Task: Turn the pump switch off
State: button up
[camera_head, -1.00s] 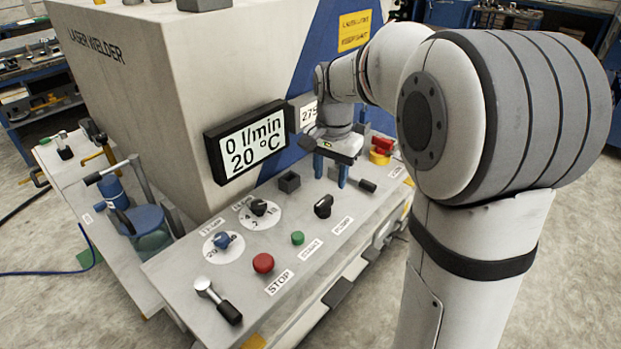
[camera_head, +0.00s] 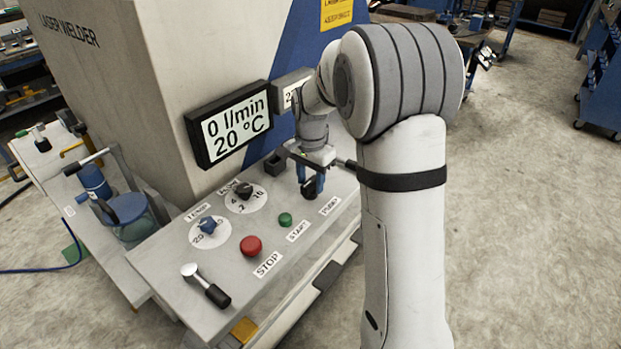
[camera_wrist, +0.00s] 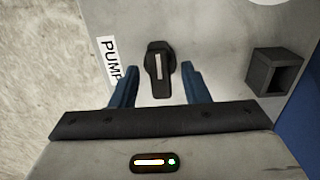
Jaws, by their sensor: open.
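The pump switch is a black rotary knob with a pale line on it. In the wrist view the pump switch (camera_wrist: 158,68) lies between the two blue fingers of my open gripper (camera_wrist: 156,78), with gaps on both sides. The "PUMP" label (camera_wrist: 111,62) is beside it. In the head view the switch (camera_head: 309,188) shows just below my gripper (camera_head: 312,182), partly hidden by the fingers. I cannot tell the exact height of the fingertips over the panel. The display (camera_head: 236,127) reads 0 l/min and 20 °C.
A hollow black square block (camera_wrist: 277,72) stands right of the switch in the wrist view.

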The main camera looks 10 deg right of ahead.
jog(key=shift+c, duration=0.3)
grip_shut()
jog(key=shift+n, duration=0.3)
jog(key=n, duration=0.9)
jog(key=shift+a, duration=0.1)
jog(key=n, duration=0.4)
jog(key=shift+n, duration=2.2)
